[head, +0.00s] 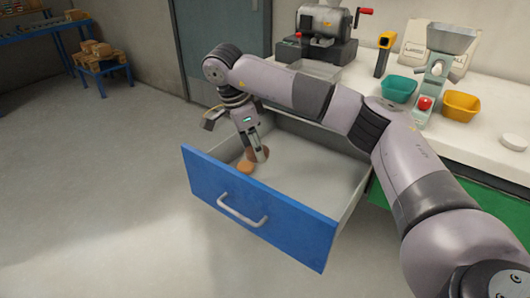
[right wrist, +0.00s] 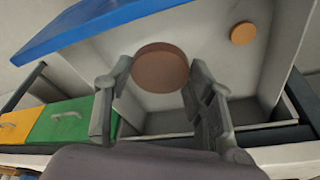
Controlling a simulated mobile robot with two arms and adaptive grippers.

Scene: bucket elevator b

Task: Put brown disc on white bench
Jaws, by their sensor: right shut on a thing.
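The brown disc (right wrist: 160,68) is between the fingers of my right gripper (right wrist: 160,80) in the right wrist view. In the head view, my right gripper (head: 257,155) reaches down into the open drawer, and the brown disc (head: 262,154) shows only partly at its fingertips. The gripper is shut on the disc. Whether the disc touches the drawer floor I cannot tell. The white bench (head: 475,142) stands at the right, above and behind the drawer. My left gripper is not in view.
The drawer has a blue front (head: 260,208) and a light inside. An orange disc (head: 245,167) lies in it near the gripper. On the bench stand a teal bin (head: 398,89), a yellow bin (head: 460,106) and a white round piece (head: 514,142). Bare bench top shows between them.

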